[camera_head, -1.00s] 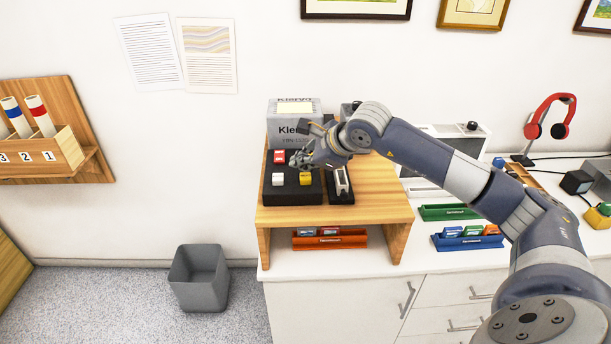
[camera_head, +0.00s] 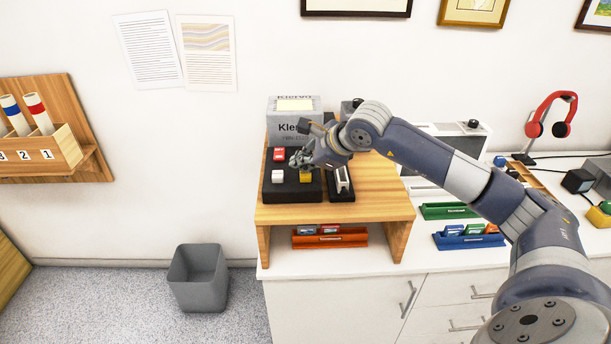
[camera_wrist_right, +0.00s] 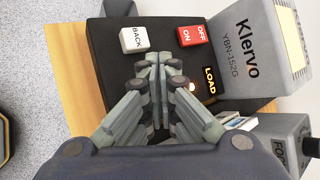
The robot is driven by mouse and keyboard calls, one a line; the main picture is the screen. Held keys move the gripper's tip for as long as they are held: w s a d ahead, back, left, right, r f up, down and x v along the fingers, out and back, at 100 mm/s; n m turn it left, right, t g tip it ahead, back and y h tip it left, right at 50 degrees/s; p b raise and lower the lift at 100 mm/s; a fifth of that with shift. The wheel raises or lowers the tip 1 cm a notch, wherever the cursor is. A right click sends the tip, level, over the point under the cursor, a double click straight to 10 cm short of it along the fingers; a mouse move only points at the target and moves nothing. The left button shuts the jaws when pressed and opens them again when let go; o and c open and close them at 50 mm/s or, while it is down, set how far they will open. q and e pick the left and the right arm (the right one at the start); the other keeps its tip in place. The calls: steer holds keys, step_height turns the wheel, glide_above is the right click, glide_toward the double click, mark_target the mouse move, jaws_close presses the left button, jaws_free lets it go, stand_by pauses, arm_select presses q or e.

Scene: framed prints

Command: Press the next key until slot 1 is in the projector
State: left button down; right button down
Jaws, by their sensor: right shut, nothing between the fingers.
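A black key pad (camera_head: 291,192) stands on the wooden stand. It has a red OFF/ON key (camera_head: 279,154), a white BACK key (camera_head: 278,176) and a yellow key (camera_head: 306,175). In the right wrist view the BACK key (camera_wrist_right: 133,39) and the red key (camera_wrist_right: 195,35) show clear of the fingers, with a LOAD label (camera_wrist_right: 210,80) to the right. My right gripper (camera_head: 298,160) is shut and empty, low over the pad at the yellow key. Its fingertips (camera_wrist_right: 160,65) hide that key in the wrist view; I cannot tell whether they touch it. My left gripper is not in view.
A grey Klervo box (camera_head: 288,126) stands behind the pad, and a narrow black holder (camera_head: 342,186) to its right. The wooden stand (camera_head: 375,203) has free room on its right. An orange rack (camera_head: 330,240) sits underneath; green and blue racks lie further right.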

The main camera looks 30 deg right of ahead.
mark_target(304, 175)
steer(key=shift+f+b, duration=0.85)
steer(key=shift+b, duration=0.05)
stand_by(0.9)
stand_by(0.4)
steer(key=shift+r+p, duration=0.75)
steer(key=shift+r, duration=0.55)
steer(key=shift+r+p, duration=1.5)
steer(key=shift+r, duration=1.05)
steer(key=shift+f, duration=0.1)
